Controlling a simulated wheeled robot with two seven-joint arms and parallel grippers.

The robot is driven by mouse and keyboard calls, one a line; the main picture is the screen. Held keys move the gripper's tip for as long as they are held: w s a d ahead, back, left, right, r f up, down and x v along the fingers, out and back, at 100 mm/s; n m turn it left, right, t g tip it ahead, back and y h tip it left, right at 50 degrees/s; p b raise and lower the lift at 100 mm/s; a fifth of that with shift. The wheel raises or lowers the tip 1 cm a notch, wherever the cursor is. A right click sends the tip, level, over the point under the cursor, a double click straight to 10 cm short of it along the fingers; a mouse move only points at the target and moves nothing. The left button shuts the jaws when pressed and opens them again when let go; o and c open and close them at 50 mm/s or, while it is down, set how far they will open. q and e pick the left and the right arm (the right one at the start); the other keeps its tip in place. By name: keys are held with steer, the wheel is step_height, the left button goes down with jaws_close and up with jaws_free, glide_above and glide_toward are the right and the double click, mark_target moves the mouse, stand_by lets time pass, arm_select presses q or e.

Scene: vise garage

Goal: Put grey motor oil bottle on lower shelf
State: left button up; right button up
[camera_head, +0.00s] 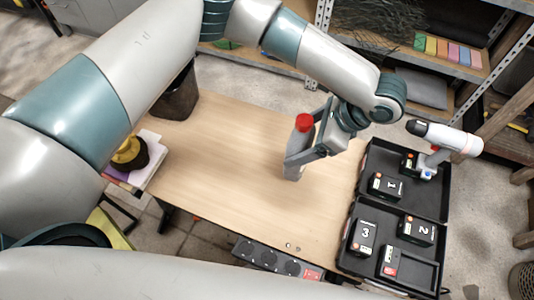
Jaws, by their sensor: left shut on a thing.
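The grey motor oil bottle (294,163) with a red cap (304,122) is upright on or just above the wooden workbench; I cannot tell whether its base touches. My left gripper (304,150) is shut around its upper body from the right side, below the cap. The shelf unit stands behind the bench. Its lower shelf (433,113) is partly visible at the back right, with a dark grey flat item on it. The right gripper is not in view.
A black tray (352,227) with numbered batteries and a white drill (447,140) sits at the bench's right. A dark bin (177,97) stands at the back left. The bench middle (225,165) is clear.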

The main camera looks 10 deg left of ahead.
arm_select(q)
steer(key=a+f+p, duration=0.2)
steer(key=a+f, duration=0.2)
steer(key=a, duration=0.4)
steer(key=shift+s+f, duration=0.35)
steer(key=shift+s, duration=0.05)
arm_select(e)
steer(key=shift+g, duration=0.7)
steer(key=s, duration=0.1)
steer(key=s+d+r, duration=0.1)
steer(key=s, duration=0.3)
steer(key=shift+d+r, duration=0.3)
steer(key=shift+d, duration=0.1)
arm_select(q)
steer(key=shift+f, duration=0.1)
step_height(320, 180, down, 4)
steer(key=shift+r+p, duration=0.1)
steer(key=shift+p, duration=0.75)
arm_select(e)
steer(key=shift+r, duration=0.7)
arm_select(q)
steer(key=o, duration=1.7)
